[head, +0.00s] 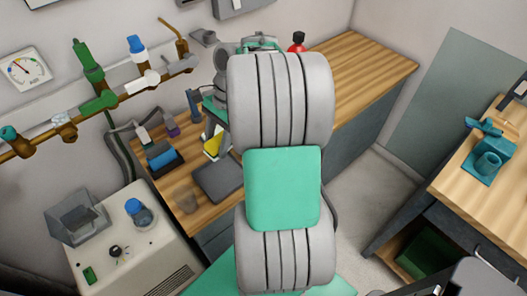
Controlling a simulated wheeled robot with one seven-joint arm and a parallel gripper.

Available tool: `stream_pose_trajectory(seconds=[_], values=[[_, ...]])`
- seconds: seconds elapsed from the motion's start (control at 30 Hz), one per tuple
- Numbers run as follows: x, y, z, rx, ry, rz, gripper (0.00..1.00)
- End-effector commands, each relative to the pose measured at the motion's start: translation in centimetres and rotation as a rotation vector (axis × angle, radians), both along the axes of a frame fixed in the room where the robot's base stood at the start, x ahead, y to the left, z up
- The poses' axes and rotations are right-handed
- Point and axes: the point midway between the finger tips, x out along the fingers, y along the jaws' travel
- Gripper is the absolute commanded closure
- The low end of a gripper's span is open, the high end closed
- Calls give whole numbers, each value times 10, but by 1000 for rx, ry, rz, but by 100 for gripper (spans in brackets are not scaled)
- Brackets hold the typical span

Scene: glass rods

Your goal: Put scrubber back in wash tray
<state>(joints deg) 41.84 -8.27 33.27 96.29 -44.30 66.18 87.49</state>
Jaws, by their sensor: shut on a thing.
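My own arm fills the middle of the head view and hides much of the wooden counter behind it. I cannot single out the scrubber for sure. A blue block on a dark base (164,160) sits on the left part of the counter. A flat dark grey tray-like piece (218,180) lies to its right, partly covered by my arm. Which of these is the wash tray is not clear.
The wooden counter (365,72) is bare at the right. Small bottles (143,136) stand at its left. A white machine (150,265) with a blue-capped jar (139,213) is front left. Pipes with a gauge (24,69) run along the wall. Another bench (480,165) stands right.

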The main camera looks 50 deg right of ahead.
Motion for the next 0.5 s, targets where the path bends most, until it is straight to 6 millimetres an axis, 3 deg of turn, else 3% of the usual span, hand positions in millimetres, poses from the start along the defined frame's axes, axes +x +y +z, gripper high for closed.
stream_pose_trajectory(seconds=[0.03,0.1,0.2,0.37,0.5], values=[[-11,-19,-16,6,2,-186,100],[-24,-41,-28,14,6,-424,100],[-42,-65,-42,25,10,-691,100],[-55,-85,-52,36,13,-892,100],[-43,-107,-64,39,18,-906,100]])
